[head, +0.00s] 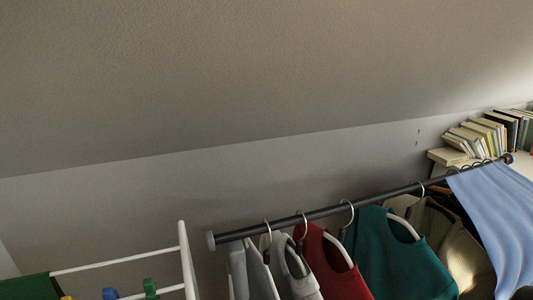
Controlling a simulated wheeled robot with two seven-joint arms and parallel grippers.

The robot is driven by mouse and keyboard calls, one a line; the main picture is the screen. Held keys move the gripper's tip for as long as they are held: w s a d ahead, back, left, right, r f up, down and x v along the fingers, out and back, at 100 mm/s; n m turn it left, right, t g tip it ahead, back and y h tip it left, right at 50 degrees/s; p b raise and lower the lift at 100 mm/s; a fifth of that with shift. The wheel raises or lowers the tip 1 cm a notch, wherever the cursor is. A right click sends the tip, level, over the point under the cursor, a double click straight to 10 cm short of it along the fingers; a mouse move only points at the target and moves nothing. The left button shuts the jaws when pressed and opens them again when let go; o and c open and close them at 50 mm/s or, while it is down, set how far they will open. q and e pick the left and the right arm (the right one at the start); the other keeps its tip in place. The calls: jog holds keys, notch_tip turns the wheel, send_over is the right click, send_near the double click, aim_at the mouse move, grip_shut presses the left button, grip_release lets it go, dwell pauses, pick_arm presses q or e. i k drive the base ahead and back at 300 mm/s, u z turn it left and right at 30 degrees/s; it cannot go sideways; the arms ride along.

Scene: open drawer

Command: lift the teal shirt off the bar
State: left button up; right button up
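The teal shirt (385,262) hangs on a hanger from the dark bar (330,211) at the lower right of the head view. Its metal hook (347,212) goes over the bar, and part of a white hanger shows at its neck. It hangs between a red shirt (328,268) on its left and an olive-beige garment (445,245) on its right. Its lower part is cut off by the picture's bottom edge. Neither of my grippers is in view.
Grey garments (262,275) hang at the bar's left end. A light blue cloth (495,220) drapes at its right end. Books (487,133) stand on a shelf behind. A white drying rack (185,255) with a green cloth (25,287) is at lower left. A sloped ceiling is above.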

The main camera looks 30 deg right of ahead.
aim_at(395, 261)
jog(key=k, duration=0.5)
jog(key=u, duration=1.4)
jog(key=k, duration=1.45)
jog(key=z, duration=1.9)
jog(key=i, duration=1.15)
